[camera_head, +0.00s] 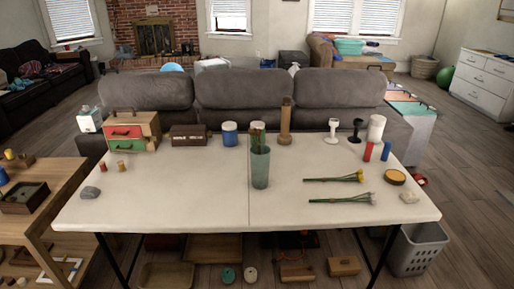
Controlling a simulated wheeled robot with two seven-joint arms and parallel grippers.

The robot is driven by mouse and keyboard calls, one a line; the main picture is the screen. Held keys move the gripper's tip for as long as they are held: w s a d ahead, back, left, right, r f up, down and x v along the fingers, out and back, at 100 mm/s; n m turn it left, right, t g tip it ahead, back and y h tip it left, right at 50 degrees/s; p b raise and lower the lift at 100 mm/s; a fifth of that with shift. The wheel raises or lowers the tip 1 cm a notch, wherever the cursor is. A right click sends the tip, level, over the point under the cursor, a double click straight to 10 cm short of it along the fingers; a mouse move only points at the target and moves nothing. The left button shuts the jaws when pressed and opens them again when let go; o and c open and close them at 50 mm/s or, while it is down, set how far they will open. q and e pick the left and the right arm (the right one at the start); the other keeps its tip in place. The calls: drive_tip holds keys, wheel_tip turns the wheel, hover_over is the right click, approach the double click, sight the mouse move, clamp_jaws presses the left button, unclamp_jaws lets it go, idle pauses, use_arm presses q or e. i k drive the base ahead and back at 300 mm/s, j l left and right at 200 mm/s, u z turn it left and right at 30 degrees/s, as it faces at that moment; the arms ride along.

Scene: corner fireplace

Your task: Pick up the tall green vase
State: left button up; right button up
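The tall green vase (260,169) stands upright near the middle of the white table (195,210), close to the table's centre seam. It is a translucent grey-green cylinder. Something reddish and green (257,134) shows at its top; I cannot tell whether it is in the vase or behind it. Neither of my grippers shows in the head view.
Flower stems (340,199) lie right of the vase. A tall brown cylinder (286,122), a blue-and-white jar (230,134) and a small drawer box (133,131) stand along the back edge. The table's front middle is clear. A grey sofa (240,90) stands behind.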

sight(259, 165)
drive_tip(key=i+l, duration=0.1)
drive_tip(key=i, duration=0.55)
drive_tip(key=i+l, duration=0.1)
drive_tip(key=i, duration=0.6)
